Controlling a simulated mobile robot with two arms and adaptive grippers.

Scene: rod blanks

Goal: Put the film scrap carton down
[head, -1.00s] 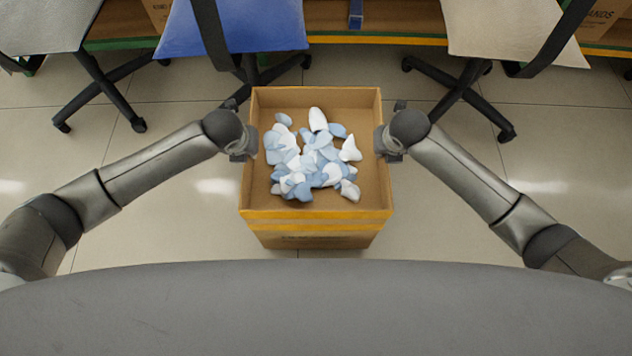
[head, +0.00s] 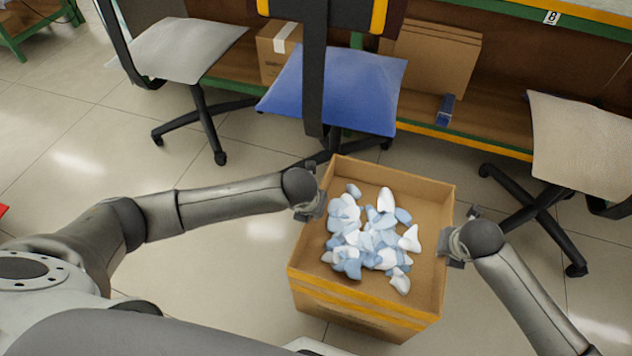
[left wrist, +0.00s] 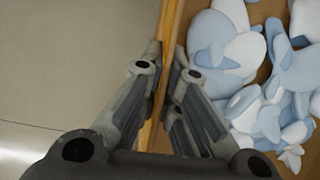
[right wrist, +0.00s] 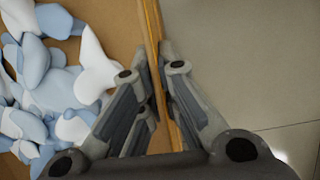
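The film scrap carton (head: 365,300) is an open brown box with yellow tape, filled with white and pale blue film scraps (head: 370,240). It is held up between my two arms, over the tiled floor. My left gripper (head: 318,205) is shut on its left wall; the left wrist view shows the fingers on both sides of that wall (left wrist: 157,110). My right gripper (head: 450,243) is shut on the right wall, and the right wrist view shows the wall (right wrist: 152,40) between its fingers. How far the carton's bottom is from the floor cannot be told.
A blue chair (head: 340,90) stands just behind the carton, a grey chair (head: 185,50) at back left and a beige chair (head: 585,135) at right. A green-edged bench with brown cartons (head: 430,60) runs behind them. Bare floor (head: 200,270) lies to the left.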

